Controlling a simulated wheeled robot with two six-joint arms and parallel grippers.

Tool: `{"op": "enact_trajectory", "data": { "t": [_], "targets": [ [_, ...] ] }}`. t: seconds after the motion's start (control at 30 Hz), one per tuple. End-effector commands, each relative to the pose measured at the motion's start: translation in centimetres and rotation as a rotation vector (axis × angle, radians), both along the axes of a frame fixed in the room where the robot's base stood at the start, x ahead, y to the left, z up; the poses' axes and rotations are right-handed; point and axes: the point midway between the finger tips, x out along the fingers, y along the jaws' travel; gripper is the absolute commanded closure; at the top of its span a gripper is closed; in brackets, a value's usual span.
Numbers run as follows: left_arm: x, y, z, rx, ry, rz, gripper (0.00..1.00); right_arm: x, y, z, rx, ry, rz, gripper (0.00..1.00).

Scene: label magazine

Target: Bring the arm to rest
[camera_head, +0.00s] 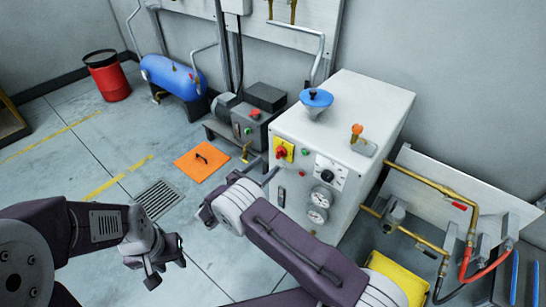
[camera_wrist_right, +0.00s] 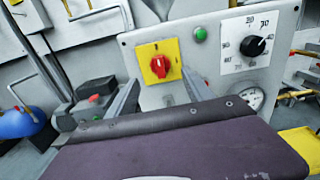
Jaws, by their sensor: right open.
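My right arm reaches in from the lower right in the head view. My right gripper (camera_head: 275,187) is in front of the white cabinet (camera_head: 370,105), with its fingers pointing at the front panel. In the right wrist view the fingers of this gripper (camera_wrist_right: 160,90) stand apart with nothing held between them. A red rotary switch on a yellow plate (camera_wrist_right: 160,62) shows beyond them; its handle is upright. The switch also shows in the head view (camera_head: 283,151). I cannot tell whether a finger touches the panel. My left gripper (camera_head: 167,272) hangs over the floor at lower left, fingers apart and empty.
The cabinet bears a blue-topped funnel (camera_head: 316,99), an orange knob (camera_head: 357,130), a dial (camera_wrist_right: 257,46) and gauges (camera_head: 318,206). Brass pipes (camera_head: 435,180) are to the right, a yellow box (camera_head: 400,278) below. An orange floor plate (camera_head: 202,160) and drain grate (camera_head: 158,198) lie left.

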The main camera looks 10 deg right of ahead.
Motion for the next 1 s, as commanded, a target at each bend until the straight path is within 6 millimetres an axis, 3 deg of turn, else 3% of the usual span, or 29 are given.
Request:
{"op": "enact_trajectory", "data": {
  "t": [0.2,0.7,0.77,0.87,0.93,1.0],
  "targets": [
    [0.0,0.0,0.5,0.000,0.000,0.000,0.64,-1.6,2.0,0.0,-0.001,0.001,0.000,0.40],
    [0.0,0.0,0.5,0.000,0.000,0.000,0.64,-1.6,1.8,-0.1,0.000,0.001,-0.006,0.40],
    [0.0,0.0,0.5,0.000,0.000,0.000,0.64,-1.2,0.7,0.5,0.008,-0.010,-0.033,0.40],
    [0.0,0.0,0.5,0.000,0.000,0.000,0.64,0.5,-2.5,5.6,0.072,-0.097,-0.114,0.40],
    [0.0,0.0,0.5,0.000,0.000,0.000,0.64,0.4,-6.8,10.3,0.121,-0.154,-0.215,0.40],
    [0.0,0.0,0.5,0.000,0.000,0.000,0.64,-2.2,-12.3,13.4,0.216,-0.162,-0.365,0.40]
  ]
}}
